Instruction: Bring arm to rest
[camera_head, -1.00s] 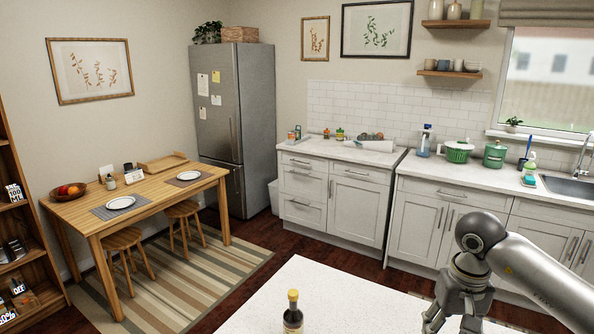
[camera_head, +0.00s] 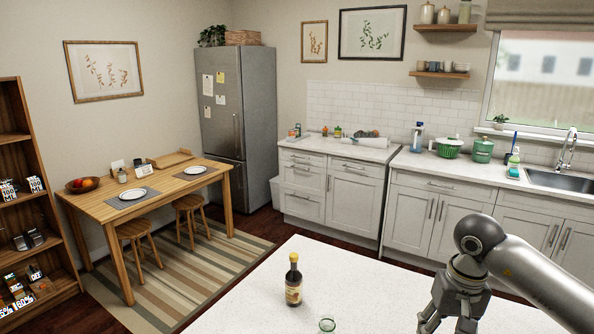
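My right gripper (camera_head: 447,318) hangs down at the lower right, over the white island top (camera_head: 345,270). It is seen from behind and its fingertips reach the lower frame edge; its fingers look spread, with nothing visible between them. My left gripper is not in view. A dark bottle (camera_head: 293,281) with a yellowish label stands upright on the island, left of the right gripper and apart from it.
A wooden table (camera_head: 155,188) with plates and two stools stands at the left, by a shelf (camera_head: 60,250). A fridge (camera_head: 237,120) stands at the back. Counters (camera_head: 415,160) with a sink (camera_head: 560,181) run along the back right. The island's middle is clear.

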